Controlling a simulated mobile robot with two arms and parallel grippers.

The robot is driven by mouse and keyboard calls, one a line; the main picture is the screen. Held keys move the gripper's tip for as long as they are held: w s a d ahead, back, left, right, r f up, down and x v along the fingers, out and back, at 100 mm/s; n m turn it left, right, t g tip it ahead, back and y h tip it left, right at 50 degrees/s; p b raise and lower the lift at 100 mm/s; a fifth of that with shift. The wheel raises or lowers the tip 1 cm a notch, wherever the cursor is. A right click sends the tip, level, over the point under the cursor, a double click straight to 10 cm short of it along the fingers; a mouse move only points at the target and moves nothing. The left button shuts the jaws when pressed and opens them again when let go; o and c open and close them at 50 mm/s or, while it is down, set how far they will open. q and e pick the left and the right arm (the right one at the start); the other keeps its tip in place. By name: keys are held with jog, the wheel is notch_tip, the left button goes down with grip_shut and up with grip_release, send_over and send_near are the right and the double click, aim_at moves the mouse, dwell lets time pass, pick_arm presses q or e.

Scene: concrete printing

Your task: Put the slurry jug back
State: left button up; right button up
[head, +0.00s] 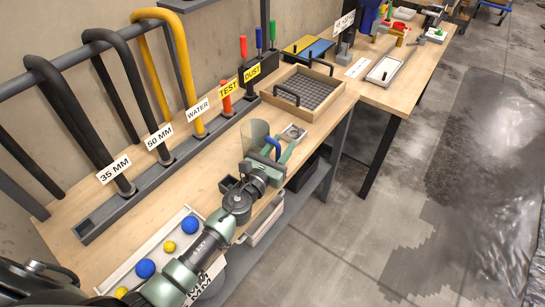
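A clear, smoky jug (252,139) with a blue handle (274,147) shows at the middle of the wooden bench, at the end of my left arm. I take it to be the slurry jug. My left gripper (277,155) is at its handle side, with one green finger just right of the blue handle. The other finger is hidden, so I cannot tell if it grips the handle. I cannot tell whether the jug stands on the bench or hangs just above it. My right gripper is not in view.
A wooden-framed grid tray (338,92) lies behind the jug, and a small grey metal piece (294,131) is close to it. Hoses stand in a labelled rack (160,166) along the wall. A white tray (149,249) holds blue and yellow balls. Bare bench lies left of the jug.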

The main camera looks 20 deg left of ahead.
pick_arm(q)
jog(key=b+v, duration=0.1)
jog(key=v, duration=1)
jog(key=shift+s+f, duration=0.1)
jog(key=shift+s, duration=0.2)
